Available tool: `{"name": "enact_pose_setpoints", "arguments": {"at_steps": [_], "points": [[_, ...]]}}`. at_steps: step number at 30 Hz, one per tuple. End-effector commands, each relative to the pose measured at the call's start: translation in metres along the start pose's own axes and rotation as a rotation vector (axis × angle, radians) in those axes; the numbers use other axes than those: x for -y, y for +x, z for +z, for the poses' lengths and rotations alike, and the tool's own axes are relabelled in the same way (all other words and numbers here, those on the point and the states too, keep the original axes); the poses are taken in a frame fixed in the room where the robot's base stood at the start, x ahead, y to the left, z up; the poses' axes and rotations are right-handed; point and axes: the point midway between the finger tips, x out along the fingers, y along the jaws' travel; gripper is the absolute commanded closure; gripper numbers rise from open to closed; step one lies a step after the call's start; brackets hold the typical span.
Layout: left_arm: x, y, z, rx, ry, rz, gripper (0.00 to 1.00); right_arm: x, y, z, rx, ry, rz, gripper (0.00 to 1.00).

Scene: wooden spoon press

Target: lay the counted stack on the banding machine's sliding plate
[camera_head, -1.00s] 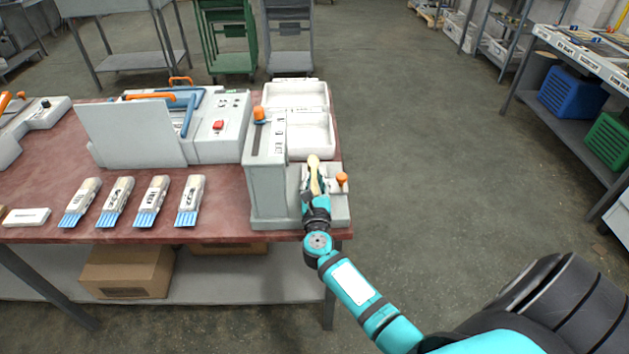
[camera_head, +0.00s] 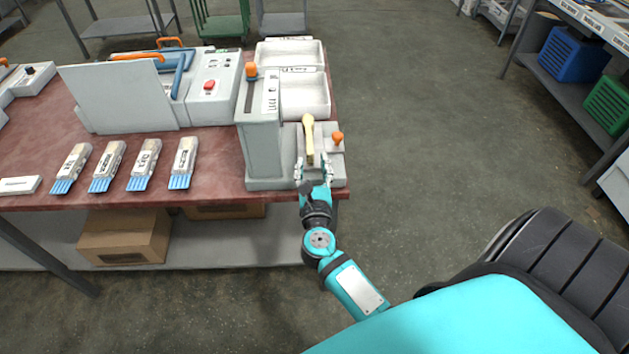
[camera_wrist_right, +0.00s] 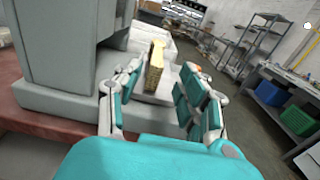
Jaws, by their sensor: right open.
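The stack of pale wooden spoons (camera_head: 309,138) lies on the low light-grey base plate of a grey machine (camera_head: 262,140), between its tall housing and a small orange knob (camera_head: 337,138). In the right wrist view the stack (camera_wrist_right: 155,68) shows its end just ahead of and between my fingers. My right gripper (camera_head: 312,168) is open at the table's front edge, in front of the stack's near end. It also shows open in the right wrist view (camera_wrist_right: 160,85), with nothing held. My left gripper is not in view.
Several blue-tipped packs (camera_head: 146,163) lie left of the machine on the red table (camera_head: 215,165). A control box with a red button (camera_head: 210,88) and white trays (camera_head: 300,95) stand behind. The floor to the right (camera_head: 430,130) is clear.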

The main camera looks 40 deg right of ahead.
Motion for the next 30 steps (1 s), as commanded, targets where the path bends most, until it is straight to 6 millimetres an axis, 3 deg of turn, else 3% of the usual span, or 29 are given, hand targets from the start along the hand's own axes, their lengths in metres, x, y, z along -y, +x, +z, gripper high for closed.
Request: {"name": "enact_pose_setpoints", "arguments": {"at_steps": [3, 10, 15, 23, 26, 29, 30], "points": [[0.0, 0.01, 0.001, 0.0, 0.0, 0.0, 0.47, 0.0, -0.03, -0.004, -0.003, 0.001, 0.0, 0.6], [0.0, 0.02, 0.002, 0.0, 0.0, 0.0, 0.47, 0.001, -0.069, -0.003, -0.002, 0.0, -0.001, 0.6], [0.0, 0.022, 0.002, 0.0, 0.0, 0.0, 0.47, 0.0, -0.081, -0.001, 0.0, -0.001, 0.0, 0.6], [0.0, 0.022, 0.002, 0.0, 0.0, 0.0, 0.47, -0.002, -0.082, -0.003, 0.0, -0.022, 0.006, 0.6], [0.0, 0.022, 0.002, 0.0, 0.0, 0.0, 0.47, -0.015, -0.084, -0.028, -0.006, -0.199, 0.064, 0.6], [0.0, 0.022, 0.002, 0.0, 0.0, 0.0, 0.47, -0.043, -0.094, -0.088, -0.004, -0.605, 0.217, 0.6], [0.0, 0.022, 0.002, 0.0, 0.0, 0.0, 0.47, -0.055, -0.103, -0.121, 0.002, -0.805, 0.303, 0.6]]}}
